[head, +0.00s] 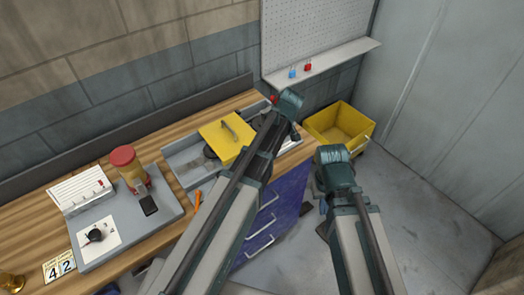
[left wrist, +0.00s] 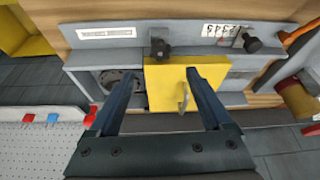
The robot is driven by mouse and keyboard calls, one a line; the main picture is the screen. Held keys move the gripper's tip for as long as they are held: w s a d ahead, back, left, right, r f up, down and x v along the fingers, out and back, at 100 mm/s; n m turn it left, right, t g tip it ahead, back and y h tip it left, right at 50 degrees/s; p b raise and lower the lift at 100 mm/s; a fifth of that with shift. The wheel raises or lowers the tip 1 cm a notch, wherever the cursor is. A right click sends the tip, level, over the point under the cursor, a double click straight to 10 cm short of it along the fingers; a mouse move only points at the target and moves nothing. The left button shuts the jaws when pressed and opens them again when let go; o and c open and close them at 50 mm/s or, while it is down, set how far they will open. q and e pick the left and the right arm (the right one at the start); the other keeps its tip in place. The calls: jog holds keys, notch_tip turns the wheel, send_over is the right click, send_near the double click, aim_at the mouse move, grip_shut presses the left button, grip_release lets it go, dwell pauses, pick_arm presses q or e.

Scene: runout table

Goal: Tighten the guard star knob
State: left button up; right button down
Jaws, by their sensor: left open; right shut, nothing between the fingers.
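The yellow guard (head: 222,135), a panel with a handle, sits on the grey machine on the bench. It also shows in the left wrist view (left wrist: 165,95). A dark star knob (left wrist: 160,48) is on the machine's grey rail beside the guard's edge; my left arm probably hides it in the head view. My left gripper (left wrist: 158,76) is open and empty. Its fingers appear on either side of the guard area, apart from the knob; contact cannot be told. My right gripper (head: 323,207) is shut and empty, low by the blue drawers, partly hidden by its own wrist.
A second dark knob (left wrist: 252,43) sits near a number strip (left wrist: 222,30). A grey panel (head: 150,232) carries a red-topped yellow post (head: 125,158). A yellow bin (head: 355,125) stands right of the drawers (head: 265,222). Padlocks (head: 308,66) stand on a wall shelf. Floor at right is clear.

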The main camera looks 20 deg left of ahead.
pick_arm(q)
jog(key=b+x, duration=0.8)
jog(key=x, duration=0.2)
jog(key=shift+f, duration=0.2)
grip_shut()
jog(key=shift+s, duration=0.1)
jog(key=shift+s+a+m+h, duration=0.15)
jog(key=shift+m+h, duration=0.15)
jog(key=shift+m, duration=0.8)
jog(key=shift+a+m+t+h, duration=0.1)
jog(key=shift+m+t+h, duration=0.55)
jog(key=shift+m, duration=1.35)
